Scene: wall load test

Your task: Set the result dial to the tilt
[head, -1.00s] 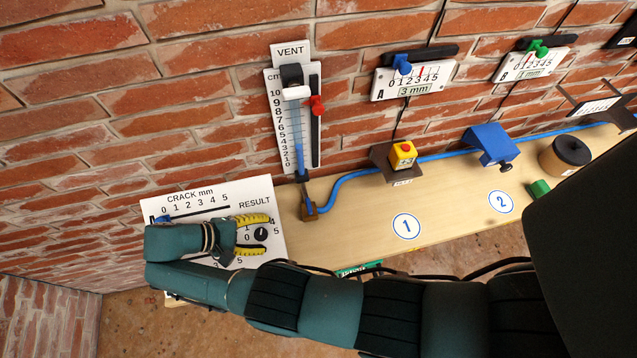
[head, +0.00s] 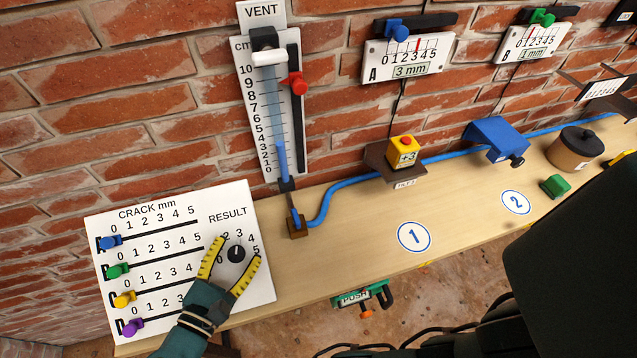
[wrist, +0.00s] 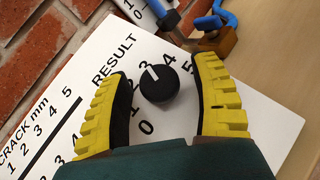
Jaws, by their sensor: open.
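The result dial (head: 236,253) is a round black knob with a white mark, on the white results board (head: 190,225). It also shows in the wrist view (wrist: 158,84), its mark pointing toward the upper left, near the 3 or 4; the exact number is unclear. My gripper (head: 234,257) has yellow ribbed fingers, open around the dial, one on each side, with gaps visible between finger and knob in the wrist view (wrist: 162,70). The fingers hide part of the dial's numbers. I cannot tell which reading is the tilt.
The board's blue, green, yellow and purple sliders (head: 124,299) sit at its left, near 0. A vent gauge (head: 268,120) with a blue column and red marker (head: 298,83) stands above. Crack gauge A (head: 408,58) shows 3 mm; gauge B (head: 531,43) shows 1 mm. The shelf (head: 350,230) holds a blue hose.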

